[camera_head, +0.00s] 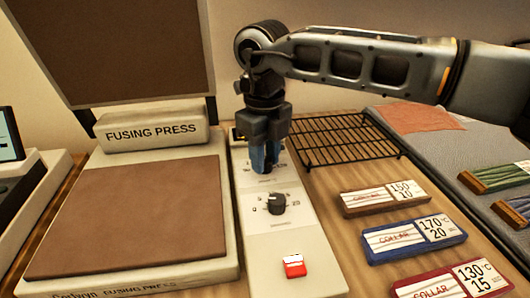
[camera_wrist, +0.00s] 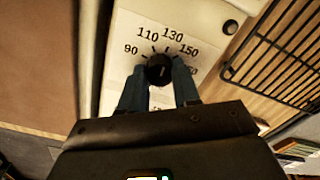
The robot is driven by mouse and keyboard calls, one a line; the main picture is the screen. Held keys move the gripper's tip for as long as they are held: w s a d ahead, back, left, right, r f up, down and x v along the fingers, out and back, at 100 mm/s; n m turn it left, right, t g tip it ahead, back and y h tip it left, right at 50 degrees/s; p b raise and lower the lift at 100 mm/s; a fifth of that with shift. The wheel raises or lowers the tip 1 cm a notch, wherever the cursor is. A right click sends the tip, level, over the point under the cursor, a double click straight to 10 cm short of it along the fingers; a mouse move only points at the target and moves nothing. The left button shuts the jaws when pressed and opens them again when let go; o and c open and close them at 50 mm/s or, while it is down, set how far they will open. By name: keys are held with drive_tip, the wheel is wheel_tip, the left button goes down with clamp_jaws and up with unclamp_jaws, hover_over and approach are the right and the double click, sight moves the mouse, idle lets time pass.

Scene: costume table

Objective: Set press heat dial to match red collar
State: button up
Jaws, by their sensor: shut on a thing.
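The fusing press panel (camera_head: 252,238) carries an upper heat dial, seen in the wrist view as a black knob (camera_wrist: 160,70) with 90, 110, 130 and 150 printed around it. My gripper (camera_head: 265,165) points down over this dial, its blue fingers shut on the knob; they also flank it in the wrist view (camera_wrist: 160,84). A pale mark shows on the knob, tilted slightly right of straight up; its exact reading is unclear. The red collar block (camera_head: 400,292) at the lower right has a card (camera_head: 478,277) reading 130 °C and 15.
A lower dial (camera_head: 276,203) and a red switch (camera_head: 293,266) sit nearer on the panel. A brown block (camera_head: 365,204) reads 150/10 and a blue block (camera_head: 392,255) reads 170/20. A black wire rack (camera_head: 340,140) stands right of the panel, the brown press bed (camera_head: 130,215) left.

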drive_tip(key=shift+m, duration=0.5)
drive_tip(key=o, duration=1.1)
drive_tip(key=shift+c, duration=0.2)
drive_tip(key=shift+r, duration=3.9)
